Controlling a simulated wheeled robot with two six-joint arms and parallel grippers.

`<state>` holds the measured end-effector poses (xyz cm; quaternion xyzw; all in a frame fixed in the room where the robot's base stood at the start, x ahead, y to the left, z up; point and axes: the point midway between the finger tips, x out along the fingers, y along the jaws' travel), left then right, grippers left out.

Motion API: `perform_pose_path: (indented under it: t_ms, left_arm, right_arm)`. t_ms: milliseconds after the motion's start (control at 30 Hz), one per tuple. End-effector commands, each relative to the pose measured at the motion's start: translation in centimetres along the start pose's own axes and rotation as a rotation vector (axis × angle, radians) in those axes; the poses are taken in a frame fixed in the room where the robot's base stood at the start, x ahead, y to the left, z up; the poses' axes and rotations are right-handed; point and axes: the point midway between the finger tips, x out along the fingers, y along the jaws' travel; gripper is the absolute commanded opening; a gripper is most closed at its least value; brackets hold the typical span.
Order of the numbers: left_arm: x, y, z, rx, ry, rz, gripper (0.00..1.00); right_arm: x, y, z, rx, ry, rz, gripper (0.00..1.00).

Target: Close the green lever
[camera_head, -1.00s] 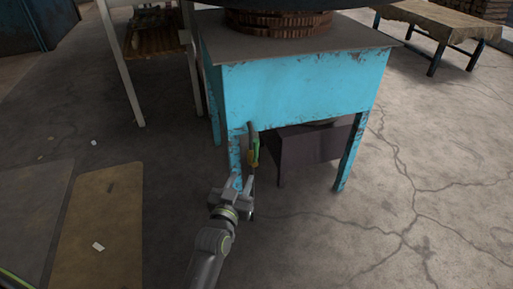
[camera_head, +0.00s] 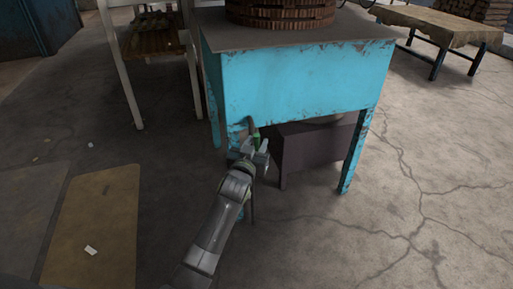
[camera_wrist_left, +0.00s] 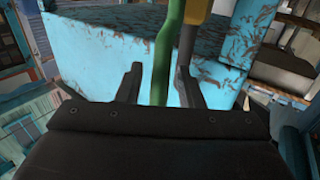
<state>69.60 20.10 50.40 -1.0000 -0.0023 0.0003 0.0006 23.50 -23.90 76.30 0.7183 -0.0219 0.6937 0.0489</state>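The green lever (camera_head: 255,138) is by the left front leg of the blue table, partly hidden by my left gripper (camera_head: 259,151). In the left wrist view the green lever (camera_wrist_left: 165,50) runs upright between my two dark fingers (camera_wrist_left: 160,84). A gap shows between the fingers, and I cannot tell whether either touches the lever. A yellow fitting (camera_wrist_left: 194,12) with a dark rod (camera_wrist_left: 185,48) is right beside the lever; the right finger is close to the rod. My right gripper is not in view.
The blue table (camera_head: 290,85) stands directly ahead, with a round wooden slatted base (camera_head: 280,12) on top and a dark box (camera_head: 312,150) underneath. A white-legged rack (camera_head: 120,75) is at left. A low bench (camera_head: 425,22) is back right. The cracked floor (camera_head: 420,190) at right is clear.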

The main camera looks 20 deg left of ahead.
Motion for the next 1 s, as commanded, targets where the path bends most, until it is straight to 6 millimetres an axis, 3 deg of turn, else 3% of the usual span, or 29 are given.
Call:
perform_pose_path:
  t_ms: [367,667,1000]
  left_arm:
    - [0.64,-0.03,-0.05,-0.001,0.000,0.000,0.34]
    - [0.62,-0.01,-0.03,-0.001,0.000,0.000,0.00]
    - [0.61,-0.08,-0.10,0.003,-0.003,0.000,0.00]
  right_arm:
    - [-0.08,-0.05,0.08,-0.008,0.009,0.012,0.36]
    - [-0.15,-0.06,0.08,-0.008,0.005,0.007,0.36]
    - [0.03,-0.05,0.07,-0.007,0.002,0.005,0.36]
